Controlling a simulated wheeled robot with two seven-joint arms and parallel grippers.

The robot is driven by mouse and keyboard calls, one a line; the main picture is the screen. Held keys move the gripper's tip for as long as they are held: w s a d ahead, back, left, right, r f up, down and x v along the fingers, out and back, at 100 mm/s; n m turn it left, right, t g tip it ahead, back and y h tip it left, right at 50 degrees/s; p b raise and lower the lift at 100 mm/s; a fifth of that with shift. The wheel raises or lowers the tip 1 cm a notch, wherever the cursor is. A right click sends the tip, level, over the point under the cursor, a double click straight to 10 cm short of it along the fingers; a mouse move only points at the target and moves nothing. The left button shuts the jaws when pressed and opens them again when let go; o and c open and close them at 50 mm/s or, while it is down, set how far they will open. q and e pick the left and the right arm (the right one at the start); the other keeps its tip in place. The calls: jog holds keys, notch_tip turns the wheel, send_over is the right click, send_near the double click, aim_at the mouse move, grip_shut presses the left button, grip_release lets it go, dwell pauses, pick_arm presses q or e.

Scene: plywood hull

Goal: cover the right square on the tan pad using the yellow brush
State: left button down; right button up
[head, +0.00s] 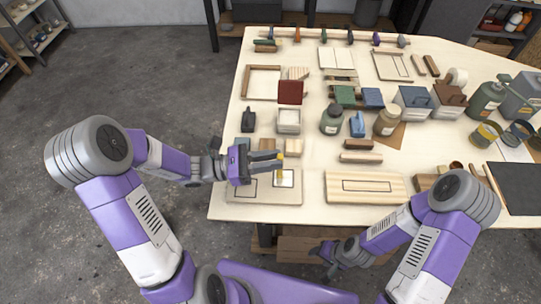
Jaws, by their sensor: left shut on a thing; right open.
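The tan pad (264,197) lies near the front left edge of the table, partly hidden behind my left gripper. The right square (290,181) on it looks pale whitish inside a dark outline. My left gripper (279,161) is shut on the yellow brush (281,174), which points down over the right square. I cannot tell whether the brush tip touches the pad. My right gripper (331,262) is open and empty, low in front of the table edge.
A wooden board with an outlined rectangle (365,187) lies right of the pad. Behind stand a small open box (288,121), a dark green jar (331,120) and a blue bottle (357,124). Wooden blocks (360,157) lie between. Bare tabletop shows between pad and board.

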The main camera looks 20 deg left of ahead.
pick_arm(q)
jog(key=shift+w+a+p, duration=0.15)
jog(key=shift+w, duration=0.4)
jog(key=shift+w+a+p, duration=0.15)
jog(key=shift+w, duration=0.4)
jog(key=shift+w, duration=0.1)
jog(key=shift+w+a, duration=0.2)
jog(key=shift+w, duration=0.7)
jog(key=shift+r+p, duration=0.1)
jog(key=shift+p, duration=0.2)
notch_tip(320, 180, up, 6)
jog(key=p, duration=0.5)
jog(key=shift+p, duration=0.4)
